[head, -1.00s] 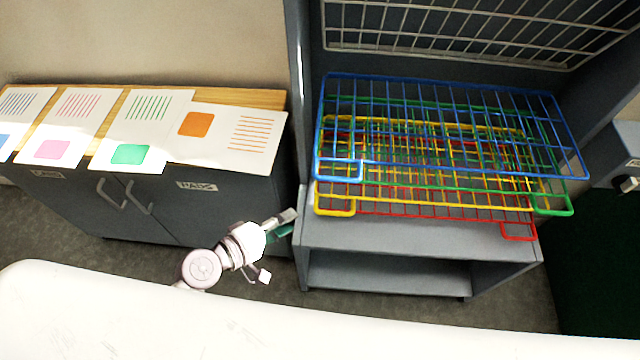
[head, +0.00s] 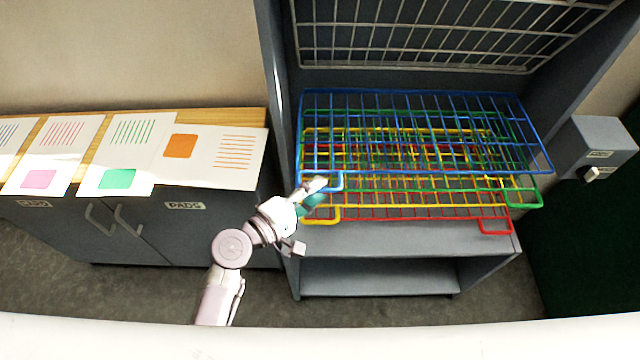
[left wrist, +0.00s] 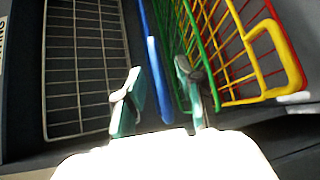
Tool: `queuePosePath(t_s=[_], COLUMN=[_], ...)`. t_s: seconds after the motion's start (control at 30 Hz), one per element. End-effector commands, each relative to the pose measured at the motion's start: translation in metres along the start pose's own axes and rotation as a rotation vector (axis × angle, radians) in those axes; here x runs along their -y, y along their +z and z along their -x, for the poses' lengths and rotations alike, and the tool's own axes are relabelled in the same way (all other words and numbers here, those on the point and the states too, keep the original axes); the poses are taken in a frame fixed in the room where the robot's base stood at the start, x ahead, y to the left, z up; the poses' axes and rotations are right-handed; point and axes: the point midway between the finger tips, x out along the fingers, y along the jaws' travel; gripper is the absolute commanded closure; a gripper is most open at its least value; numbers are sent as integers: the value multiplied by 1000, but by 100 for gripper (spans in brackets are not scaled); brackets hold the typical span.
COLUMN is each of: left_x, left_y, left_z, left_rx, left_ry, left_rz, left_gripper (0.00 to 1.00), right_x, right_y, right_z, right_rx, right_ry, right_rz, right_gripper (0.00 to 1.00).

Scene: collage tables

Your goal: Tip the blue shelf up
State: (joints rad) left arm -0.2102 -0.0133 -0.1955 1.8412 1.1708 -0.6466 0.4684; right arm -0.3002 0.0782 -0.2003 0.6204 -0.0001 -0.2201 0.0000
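The blue shelf (head: 430,92) is a wire rack lying roughly level, uppermost of the coloured racks in the grey cabinet. Its front-left tab is beside my left gripper (head: 308,214), at the cabinet's left front. In the left wrist view, the blue shelf's edge (left wrist: 152,60) runs between the two spread fingers of my left gripper (left wrist: 158,88). The fingers have teal pads and look apart from the blue bar. My right gripper is not in view.
Green (head: 528,205), yellow (head: 322,220) and red (head: 495,231) wire racks lie below the blue one. A pale wire rack (head: 415,67) stands raised above. A cabinet with printed sheets (head: 225,175) is at left. A grey box (head: 597,140) is at right.

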Motion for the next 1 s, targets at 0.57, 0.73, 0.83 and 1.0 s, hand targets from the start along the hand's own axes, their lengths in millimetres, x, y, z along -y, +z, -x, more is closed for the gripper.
queuePosePath(t_s=[0.57, 0.73, 0.83, 1.0], left_x=[0, 0, 1, 1], left_y=[0, 0, 0, 0], left_z=[-17, -17, -17, -17], left_rx=[1, 1, 1, 1], left_ry=[-1, -1, -1, -2], left_rz=[0, 0, 0, 0], left_gripper=[76, 100, 100, 100], right_x=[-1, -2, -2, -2], right_y=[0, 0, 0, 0], right_z=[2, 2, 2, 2], right_rx=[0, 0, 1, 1], right_ry=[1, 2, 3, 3], right_rz=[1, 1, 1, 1], right_gripper=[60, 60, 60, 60])
